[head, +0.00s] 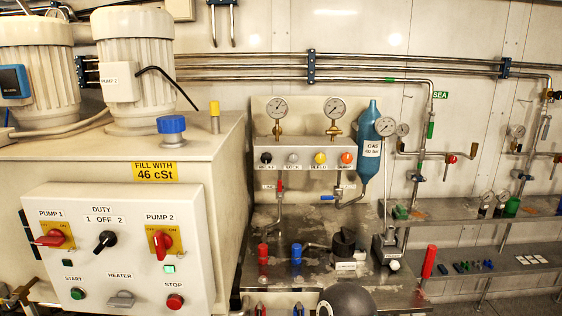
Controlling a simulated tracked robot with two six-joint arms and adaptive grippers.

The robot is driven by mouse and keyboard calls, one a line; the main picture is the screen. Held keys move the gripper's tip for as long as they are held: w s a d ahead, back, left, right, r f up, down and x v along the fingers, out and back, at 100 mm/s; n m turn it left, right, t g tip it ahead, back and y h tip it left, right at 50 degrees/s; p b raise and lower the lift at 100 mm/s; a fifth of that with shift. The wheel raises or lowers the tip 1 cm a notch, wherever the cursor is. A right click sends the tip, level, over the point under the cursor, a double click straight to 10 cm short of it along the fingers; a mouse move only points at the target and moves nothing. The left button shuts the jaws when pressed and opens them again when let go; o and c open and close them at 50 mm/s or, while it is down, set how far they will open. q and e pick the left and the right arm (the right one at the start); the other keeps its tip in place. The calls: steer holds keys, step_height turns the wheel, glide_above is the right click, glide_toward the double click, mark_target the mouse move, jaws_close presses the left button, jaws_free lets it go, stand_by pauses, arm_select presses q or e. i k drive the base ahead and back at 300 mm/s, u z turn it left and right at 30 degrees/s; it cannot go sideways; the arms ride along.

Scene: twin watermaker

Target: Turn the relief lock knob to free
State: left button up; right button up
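A pale panel (300,181) below two gauges carries a row of knobs. From left to right they are a black knob (266,157), a pale grey knob (292,157), a yellow knob (320,157) and an orange knob (347,157). The small labels below are blurred; the one under the pale grey knob seems to read LOCK. I cannot tell for sure which is the relief lock knob, or its set position. Neither of my grippers can be made out in the head view.
A control box (115,250) with red handles stands at the left, before a tank with two motors. A blue gas bottle (369,140) hangs right of the panel. A steel bench (325,280) below holds a black knob (343,242) and red and blue fittings. Shelves stand right.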

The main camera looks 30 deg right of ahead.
mark_target(293, 157)
steer(key=z, duration=1.1)
steer(key=i, duration=0.15)
steer(key=u, duration=2.85)
steer(key=k, duration=1.35)
steer(key=z, duration=3.3)
steer(key=k, duration=0.1)
steer(key=u, duration=1.75)
steer(key=i, duration=1.05)
steer(key=u, duration=0.05)
